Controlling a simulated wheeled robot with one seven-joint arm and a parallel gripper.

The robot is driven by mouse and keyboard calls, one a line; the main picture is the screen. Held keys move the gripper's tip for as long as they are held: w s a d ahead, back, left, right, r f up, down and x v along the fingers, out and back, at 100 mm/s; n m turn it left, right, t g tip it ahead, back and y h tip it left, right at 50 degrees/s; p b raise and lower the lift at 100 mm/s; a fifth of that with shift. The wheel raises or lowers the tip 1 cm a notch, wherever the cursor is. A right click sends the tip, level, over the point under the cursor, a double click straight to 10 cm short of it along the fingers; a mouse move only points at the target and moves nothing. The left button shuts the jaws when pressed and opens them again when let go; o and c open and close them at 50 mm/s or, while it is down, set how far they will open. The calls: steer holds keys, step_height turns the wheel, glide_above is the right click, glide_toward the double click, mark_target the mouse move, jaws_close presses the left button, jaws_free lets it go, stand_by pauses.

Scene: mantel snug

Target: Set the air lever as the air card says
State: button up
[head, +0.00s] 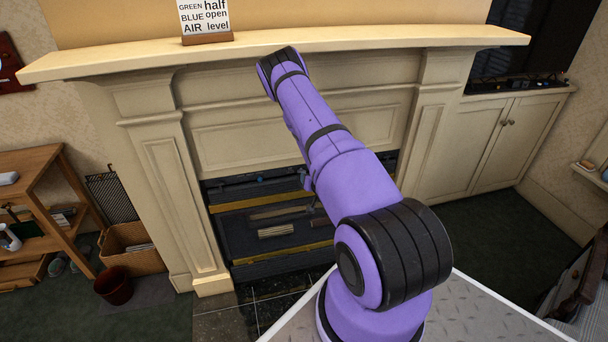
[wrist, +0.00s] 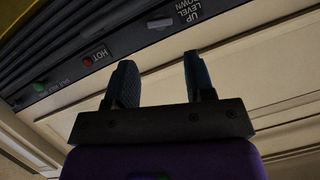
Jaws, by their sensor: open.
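The air card (head: 205,17) stands on the mantel shelf in the head view, reading "GREEN half", "BLUE open" and "AIR level". In the wrist view a small grey tab, apparently the air lever (wrist: 160,22), sits on a dark panel beside the words UP, LEVEL and DOWN. I cannot tell which setting it is at. My gripper (wrist: 158,72) is open and empty, its two fingers pointing toward the panel with the lever ahead of them, apart from it. In the head view my arm hides the gripper and the lever.
The dark panel also carries a red light (wrist: 87,60) marked HOT and a green knob (wrist: 40,87). The firebox (head: 270,230) with logs lies below the mantel shelf (head: 400,37). A wooden shelf unit (head: 35,180) and basket (head: 130,250) stand left; a cabinet (head: 510,140) stands right.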

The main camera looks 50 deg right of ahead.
steer(key=x, duration=0.8)
